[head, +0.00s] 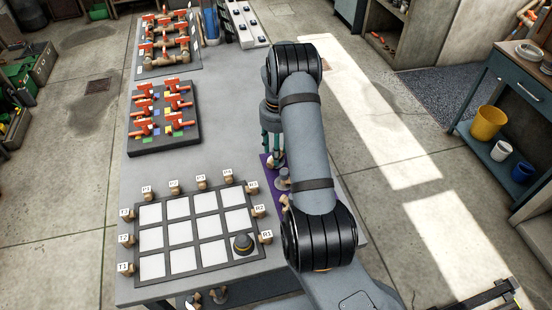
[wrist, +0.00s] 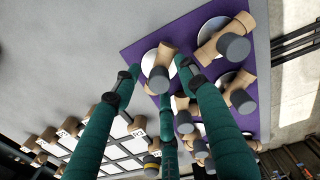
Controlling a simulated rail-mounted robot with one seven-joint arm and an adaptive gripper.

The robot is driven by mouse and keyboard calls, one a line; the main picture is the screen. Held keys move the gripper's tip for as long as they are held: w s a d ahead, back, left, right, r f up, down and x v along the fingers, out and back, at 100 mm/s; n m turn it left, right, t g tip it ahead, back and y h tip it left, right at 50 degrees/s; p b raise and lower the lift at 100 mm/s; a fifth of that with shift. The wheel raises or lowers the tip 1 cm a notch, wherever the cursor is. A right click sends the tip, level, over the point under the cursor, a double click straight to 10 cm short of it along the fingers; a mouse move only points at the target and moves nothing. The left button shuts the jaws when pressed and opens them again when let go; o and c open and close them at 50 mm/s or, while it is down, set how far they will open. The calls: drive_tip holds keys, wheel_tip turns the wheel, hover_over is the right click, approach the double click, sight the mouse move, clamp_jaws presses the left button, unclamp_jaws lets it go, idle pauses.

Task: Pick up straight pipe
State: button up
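A purple mat (wrist: 137,44) holds several tan pipe pieces with grey ends, some on white discs. One tan piece with a grey end (wrist: 159,78) shows between my fingertips. A branched piece (wrist: 228,42) lies to its right, and another (wrist: 240,92) lies below that. I cannot tell for sure which piece is the straight pipe. In the head view my gripper (head: 270,150) is over the mat (head: 265,162), which my arm largely hides.
A black-framed grid tray (head: 190,272) with white cells and labelled tan pegs lies to the left; a dark knob (head: 243,244) stands in one cell. A dark board with red-handled valves (head: 164,110) and a pipe-rig board (head: 170,40) lie farther back. Bare grey tabletop (head: 225,95) lies between.

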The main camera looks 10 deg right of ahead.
drive_tip(key=shift+c, duration=1.1)
drive_tip(key=c, duration=0.8)
